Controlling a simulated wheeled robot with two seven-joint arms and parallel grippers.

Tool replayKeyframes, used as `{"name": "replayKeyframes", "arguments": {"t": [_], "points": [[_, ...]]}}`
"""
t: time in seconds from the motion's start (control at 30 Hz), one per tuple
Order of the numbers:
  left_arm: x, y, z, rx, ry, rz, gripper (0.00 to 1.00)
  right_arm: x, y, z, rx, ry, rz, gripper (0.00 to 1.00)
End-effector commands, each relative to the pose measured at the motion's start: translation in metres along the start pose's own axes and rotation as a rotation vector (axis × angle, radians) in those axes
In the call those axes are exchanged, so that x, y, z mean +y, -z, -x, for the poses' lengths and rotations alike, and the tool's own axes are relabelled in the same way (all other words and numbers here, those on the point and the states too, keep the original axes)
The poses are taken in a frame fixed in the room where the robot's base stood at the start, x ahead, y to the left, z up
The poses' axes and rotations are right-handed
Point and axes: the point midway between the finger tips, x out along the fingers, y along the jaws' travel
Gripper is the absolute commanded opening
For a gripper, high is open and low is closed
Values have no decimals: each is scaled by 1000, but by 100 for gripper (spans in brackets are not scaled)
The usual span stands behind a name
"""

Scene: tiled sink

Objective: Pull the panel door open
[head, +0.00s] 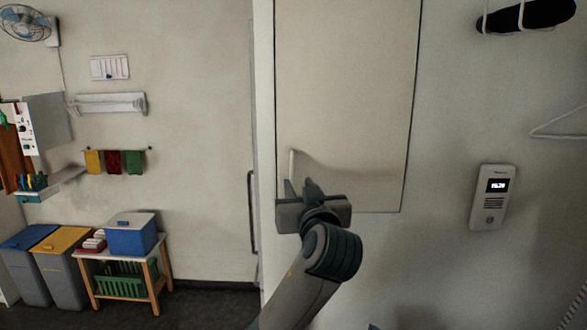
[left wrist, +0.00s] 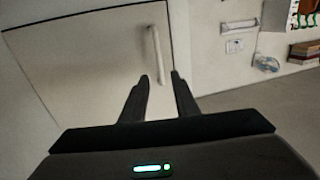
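The pale panel door (head: 345,90) is set in the wall and looks flush with it, with a thin dark line along its right and bottom edges. Its light upright handle (head: 292,165) is near the door's lower left edge. My left gripper (head: 303,187) is just in front of the handle's lower end. In the left wrist view the two fingers (left wrist: 161,78) are apart, and the handle (left wrist: 154,55) shows between and beyond their tips. I cannot tell if they touch it. The left gripper is open and empty. My right gripper is not in view.
A wall intercom (head: 489,197) hangs right of the door, with a wire hanger (head: 560,124) further right. On the left stand bins (head: 70,265) and a small wooden table with a blue box (head: 131,237). A dark vertical handle (head: 252,215) is left of the panel.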

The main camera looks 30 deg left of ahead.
Motion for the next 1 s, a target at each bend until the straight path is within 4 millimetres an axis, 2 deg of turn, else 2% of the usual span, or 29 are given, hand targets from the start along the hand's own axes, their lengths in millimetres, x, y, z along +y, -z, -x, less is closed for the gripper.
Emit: {"name": "replayKeyframes", "arguments": {"t": [0.03,0.2,0.4,0.6,0.9,0.97,1.0], "points": [[-1,4,-10,0,5,-5,28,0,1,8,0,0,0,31],[-1,4,-40,0,3,-5,28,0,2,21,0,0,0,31],[0,2,-66,-1,2,-3,28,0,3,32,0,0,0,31],[0,0,-77,-1,1,-1,28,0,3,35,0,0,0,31],[0,0,-78,0,0,0,28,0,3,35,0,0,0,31],[0,0,-78,0,0,0,16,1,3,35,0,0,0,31],[0,0,-78,0,0,0,6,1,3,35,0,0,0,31]]}}
